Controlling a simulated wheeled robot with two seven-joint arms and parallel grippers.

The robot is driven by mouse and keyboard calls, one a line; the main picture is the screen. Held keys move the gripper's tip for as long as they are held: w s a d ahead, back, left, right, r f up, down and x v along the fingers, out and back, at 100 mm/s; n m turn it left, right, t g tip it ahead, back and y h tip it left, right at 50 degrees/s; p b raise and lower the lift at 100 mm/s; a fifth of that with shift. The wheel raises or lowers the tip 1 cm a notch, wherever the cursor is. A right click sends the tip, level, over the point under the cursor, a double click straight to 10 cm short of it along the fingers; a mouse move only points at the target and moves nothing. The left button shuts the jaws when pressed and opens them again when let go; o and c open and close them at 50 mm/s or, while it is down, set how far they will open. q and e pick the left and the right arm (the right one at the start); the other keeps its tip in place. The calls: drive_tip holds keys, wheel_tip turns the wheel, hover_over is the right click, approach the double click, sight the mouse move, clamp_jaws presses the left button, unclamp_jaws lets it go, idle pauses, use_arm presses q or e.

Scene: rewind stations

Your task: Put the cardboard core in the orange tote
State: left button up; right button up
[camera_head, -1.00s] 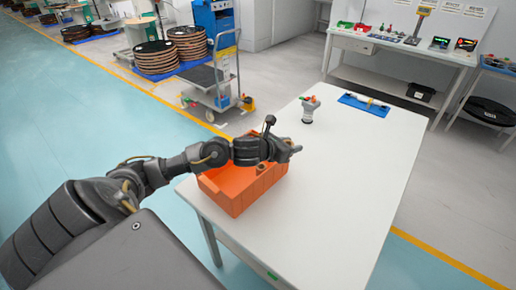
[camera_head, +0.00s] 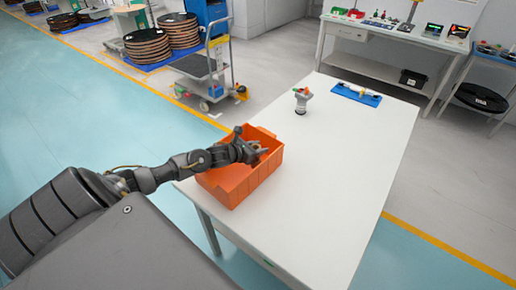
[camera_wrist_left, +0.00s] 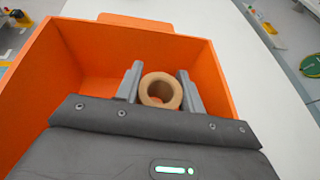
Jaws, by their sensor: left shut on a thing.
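The orange tote (camera_head: 240,186) stands open on the left part of the white table. My left gripper (camera_wrist_left: 160,85) is over the tote's opening and shut on the cardboard core (camera_wrist_left: 161,76), a short tan ring. In the left wrist view the core sits between the two grey fingers, with the tote's orange walls around and below it. In the head view the gripper (camera_head: 258,150) reaches in from the left above the tote, and the core is hard to make out. My right gripper is not in view.
The white table (camera_head: 330,170) is mostly clear right of the tote. A small grey-white device (camera_head: 302,101) with coloured parts stands farther back, beside a blue tray (camera_head: 357,95). A cart (camera_head: 207,75) stands on the floor behind the table.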

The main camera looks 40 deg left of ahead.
use_arm(q)
drive_tip(key=shift+f, duration=0.4)
drive_tip(key=shift+f+b, duration=0.6)
drive_tip(key=shift+b, duration=0.15)
drive_tip(key=o, duration=1)
